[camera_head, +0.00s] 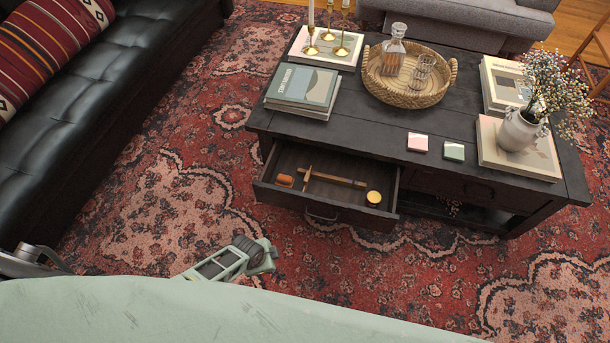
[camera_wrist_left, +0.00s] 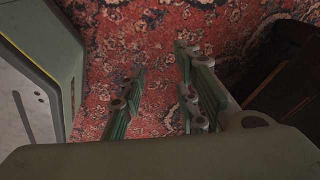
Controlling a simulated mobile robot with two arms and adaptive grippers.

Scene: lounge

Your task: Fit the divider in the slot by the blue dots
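The drawer (camera_head: 322,211) of the dark coffee table is pulled open. In it, a long thin wooden strip (camera_head: 340,180) lies crosswise, and a short upright-looking wooden piece (camera_head: 306,178) meets it near its left end. I cannot tell which one is the divider. Slot and blue dots are too small to make out. My left gripper (camera_wrist_left: 162,68) is open and empty in the left wrist view, with its fingers apart over the rug. In the head view a green part of my arm shows in front of the drawer, but no fingertips are clear. My right gripper is not in view.
The drawer also holds an orange-brown object (camera_head: 285,180) and a round yellow-topped tin (camera_head: 374,197). On the coffee table (camera_head: 365,130) stand books (camera_head: 304,88), a woven tray (camera_head: 407,95), sticky-note pads (camera_head: 418,142) and a vase (camera_head: 521,130). A black sofa (camera_head: 110,80) is left; rug lies between.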

